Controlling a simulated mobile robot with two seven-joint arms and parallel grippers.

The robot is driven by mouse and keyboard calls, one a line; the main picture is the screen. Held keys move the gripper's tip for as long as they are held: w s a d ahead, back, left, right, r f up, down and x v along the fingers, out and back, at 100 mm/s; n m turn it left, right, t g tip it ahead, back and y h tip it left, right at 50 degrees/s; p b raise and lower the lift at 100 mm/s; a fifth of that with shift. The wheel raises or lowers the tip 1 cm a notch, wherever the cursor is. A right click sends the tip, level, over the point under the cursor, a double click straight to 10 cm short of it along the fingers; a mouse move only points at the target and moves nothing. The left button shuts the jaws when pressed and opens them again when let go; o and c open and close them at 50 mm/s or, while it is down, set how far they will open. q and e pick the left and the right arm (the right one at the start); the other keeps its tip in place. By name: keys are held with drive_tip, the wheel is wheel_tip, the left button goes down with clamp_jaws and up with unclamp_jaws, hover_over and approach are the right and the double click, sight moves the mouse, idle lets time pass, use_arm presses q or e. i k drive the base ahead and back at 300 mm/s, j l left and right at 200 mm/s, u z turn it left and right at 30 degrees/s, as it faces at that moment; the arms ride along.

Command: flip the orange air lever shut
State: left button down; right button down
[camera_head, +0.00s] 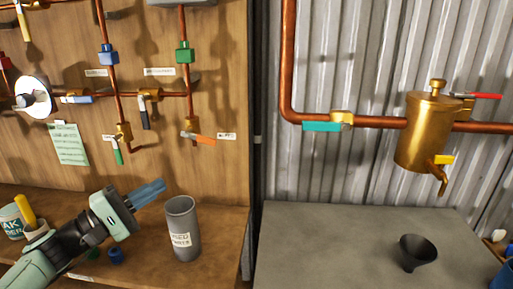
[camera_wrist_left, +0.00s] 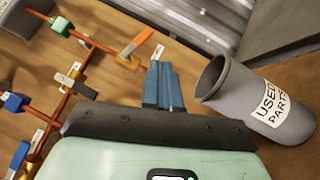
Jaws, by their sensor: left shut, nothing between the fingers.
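The orange lever (camera_head: 202,138) sits at the lower end of a copper drop pipe on the wooden board, pointing right and slightly down, with a white label beside it. In the left wrist view the orange lever (camera_wrist_left: 133,43) shows beyond my fingers, at a slant. My left gripper (camera_head: 150,191) is shut and empty, with blue fingers together. It is below and left of the lever, apart from it, above the wooden bench. It also shows in the left wrist view (camera_wrist_left: 163,80). My right gripper is not in view.
A grey cylinder labelled for used parts (camera_head: 183,230) stands on the bench just right of my left gripper. A green lever (camera_head: 117,152) and a black lever (camera_head: 144,116) are on nearby pipes. A brass vessel (camera_head: 424,130) is at right.

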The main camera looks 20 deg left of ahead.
sight(201, 137)
drive_tip(key=k+j, duration=0.75)
drive_tip(key=k, duration=0.1)
